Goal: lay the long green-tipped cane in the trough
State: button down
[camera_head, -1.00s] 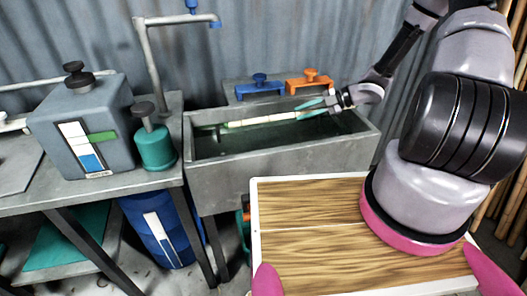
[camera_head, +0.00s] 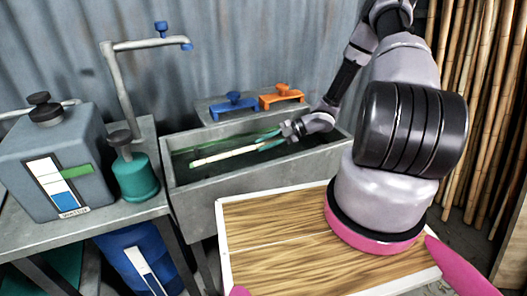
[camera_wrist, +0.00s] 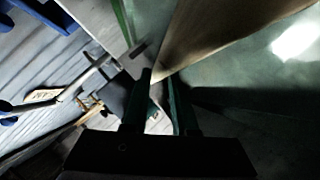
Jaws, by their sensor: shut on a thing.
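The long cane (camera_head: 230,156) is pale, with a greenish band near its left end. It slants across the opening of the grey trough (camera_head: 200,196), which has a dark green inside. My gripper (camera_head: 272,141) is shut on the cane's right part, over the trough's right side. In the wrist view the cane (camera_wrist: 215,38) is a broad tan shape running up and right from between my fingers (camera_wrist: 161,88). I cannot tell whether the cane touches the water or trough floor.
A blue clamp (camera_head: 233,102) and an orange clamp (camera_head: 281,96) sit on the ledge behind the trough. A grey tank (camera_head: 45,165) and a teal bottle (camera_head: 135,178) stand on the left bench. A pipe tap (camera_head: 115,80) rises there. Bamboo poles (camera_head: 480,110) lean at right.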

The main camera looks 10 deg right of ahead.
jog(key=shift+f, duration=1.5)
jog(key=shift+f, duration=0.55)
jog(key=c, duration=0.7)
grip_release()
